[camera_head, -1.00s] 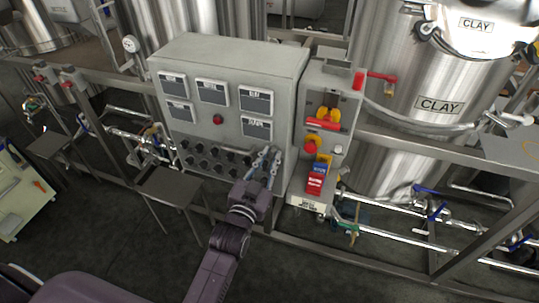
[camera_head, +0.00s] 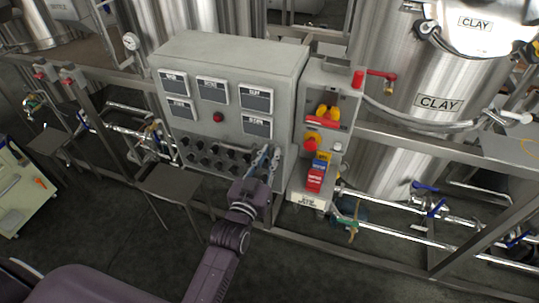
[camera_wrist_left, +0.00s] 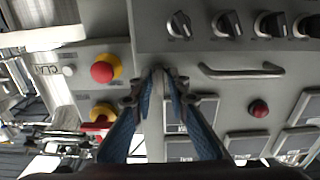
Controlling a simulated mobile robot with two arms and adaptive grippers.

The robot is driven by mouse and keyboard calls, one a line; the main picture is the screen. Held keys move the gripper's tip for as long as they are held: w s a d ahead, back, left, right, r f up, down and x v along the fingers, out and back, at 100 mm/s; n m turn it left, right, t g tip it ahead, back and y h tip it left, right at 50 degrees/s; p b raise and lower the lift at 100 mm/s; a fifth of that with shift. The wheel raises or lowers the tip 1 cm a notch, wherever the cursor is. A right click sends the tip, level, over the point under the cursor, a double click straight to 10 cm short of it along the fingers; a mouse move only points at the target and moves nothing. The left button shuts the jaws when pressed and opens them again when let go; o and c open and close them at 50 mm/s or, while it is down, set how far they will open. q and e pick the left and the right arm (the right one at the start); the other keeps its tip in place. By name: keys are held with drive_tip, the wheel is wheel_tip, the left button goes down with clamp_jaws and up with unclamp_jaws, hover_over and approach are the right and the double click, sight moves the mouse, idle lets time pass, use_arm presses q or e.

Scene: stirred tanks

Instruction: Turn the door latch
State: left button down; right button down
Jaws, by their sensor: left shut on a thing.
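A grey control cabinet (camera_head: 232,60) stands at the middle of the head view. My left gripper (camera_head: 268,153) is at the lower right edge of its front. In the left wrist view its blue-grey fingers (camera_wrist_left: 159,82) come together on a small dark door latch (camera_wrist_left: 158,70) at the edge of the cabinet door. The fingertips hide most of the latch, so its angle is hard to tell. The latch cannot be made out in the head view. My right gripper is in neither view.
Several black knobs (camera_wrist_left: 227,24), a grey bar handle (camera_wrist_left: 241,71) and a red button (camera_wrist_left: 258,108) are on the cabinet front. A narrow box (camera_head: 343,95) with a yellow-red emergency button (camera_head: 311,140) adjoins it on the right. A small grey shelf (camera_head: 168,183) juts out at lower left.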

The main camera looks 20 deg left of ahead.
use_arm(q)
drive_tip(key=c, duration=2.1)
unclamp_jaws()
drive_tip(key=shift+s, duration=0.1)
drive_tip(key=s, duration=1.2)
drive_tip(key=shift+a, duration=0.2)
drive_tip(key=shift+w+f, duration=0.1)
drive_tip(key=shift+f, duration=0.05)
drive_tip(key=s+d+f+m+g+b, duration=0.1)
drive_tip(key=s+f+g, duration=0.25)
drive_tip(key=f, duration=0.95)
drive_tip(key=s+d+f+g+h+b, duration=0.1)
drive_tip(key=s+f+g+b, duration=0.2)
drive_tip(key=f, duration=1.1)
drive_tip(key=s+d+f+m+g, duration=0.1)
drive_tip(key=s+f+g, duration=0.3)
drive_tip(key=f, duration=0.9)
drive_tip(key=s+a+f+g+b, duration=0.1)
drive_tip(key=s+a+f+g, duration=0.1)
drive_tip(key=s+f, duration=0.5)
drive_tip(key=s+a+f+g+y, duration=0.1)
drive_tip(key=s+a+f, duration=0.3)
drive_tip(key=s, duration=0.7)
drive_tip(key=s+a+f+g+b, duration=0.1)
drive_tip(key=s+a+f+g, duration=0.2)
drive_tip(key=s+f, duration=0.6)
drive_tip(key=shift+s+a+f+g+y+b, duration=0.1)
drive_tip(key=shift+s+f+g+y+b, duration=0.2)
drive_tip(key=shift+s, duration=0.3)
